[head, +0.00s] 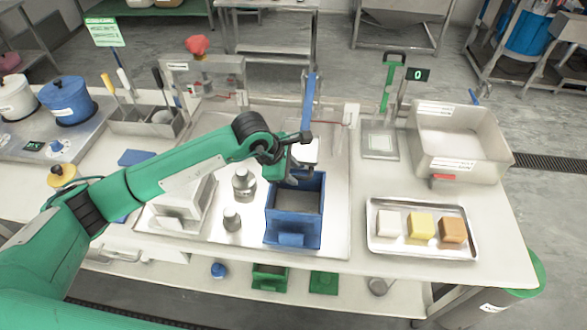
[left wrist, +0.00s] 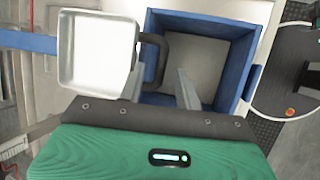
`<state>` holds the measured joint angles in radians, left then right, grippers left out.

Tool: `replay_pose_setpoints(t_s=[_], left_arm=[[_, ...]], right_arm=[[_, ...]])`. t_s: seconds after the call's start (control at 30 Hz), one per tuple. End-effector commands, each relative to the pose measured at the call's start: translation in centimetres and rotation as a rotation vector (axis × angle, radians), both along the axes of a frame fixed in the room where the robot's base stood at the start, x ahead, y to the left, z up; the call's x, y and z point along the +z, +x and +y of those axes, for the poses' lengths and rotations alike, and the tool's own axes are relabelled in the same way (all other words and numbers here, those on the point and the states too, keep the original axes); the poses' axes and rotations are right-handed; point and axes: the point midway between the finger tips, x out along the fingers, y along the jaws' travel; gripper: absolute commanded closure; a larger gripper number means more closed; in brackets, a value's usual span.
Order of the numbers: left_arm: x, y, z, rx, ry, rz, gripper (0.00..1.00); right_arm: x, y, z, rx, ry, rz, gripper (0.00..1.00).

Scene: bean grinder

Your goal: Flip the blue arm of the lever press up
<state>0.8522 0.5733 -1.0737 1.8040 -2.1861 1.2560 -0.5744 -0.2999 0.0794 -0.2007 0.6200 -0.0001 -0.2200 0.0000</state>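The blue arm (head: 308,100) of the lever press is a long bar beyond my left gripper in the head view. It runs toward the far side of the table; its tilt is hard to judge. In the left wrist view it enters from the left (left wrist: 25,42) and passes behind a white square cup. My left gripper (head: 297,172) is above the far edge of a blue bin. In the left wrist view its fingers (left wrist: 158,90) are apart, with the cup's dark handle (left wrist: 157,42) showing between and beyond them. I see no contact. My right gripper is out of view.
The blue bin (head: 292,240) stands below my left gripper. The white square cup (left wrist: 95,48) is close to the fingers. Metal weights (head: 243,184) stand left of the bin. A tray (head: 422,245) with coloured blocks and a large metal container (head: 460,140) are on the right.

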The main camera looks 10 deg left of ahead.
Motion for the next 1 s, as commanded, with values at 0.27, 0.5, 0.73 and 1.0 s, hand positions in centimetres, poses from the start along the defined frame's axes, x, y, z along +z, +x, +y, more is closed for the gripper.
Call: replay_pose_setpoints(t_s=[0.27, 0.5, 0.73, 1.0], left_arm=[[-1.2, 0.3, -0.5, 0.001, 0.001, 0.001, 0.66], [-1.2, 0.3, -0.5, 0.000, 0.001, 0.001, 0.78], [-1.2, 0.3, -0.5, 0.000, 0.001, 0.000, 1.00], [0.3, 0.4, -0.5, 0.001, -0.001, 0.024, 1.00]], right_arm=[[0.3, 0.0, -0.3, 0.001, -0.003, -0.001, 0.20], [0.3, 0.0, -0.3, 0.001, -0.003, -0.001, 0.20], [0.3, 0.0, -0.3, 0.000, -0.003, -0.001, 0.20], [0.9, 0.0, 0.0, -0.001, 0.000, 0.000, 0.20]])
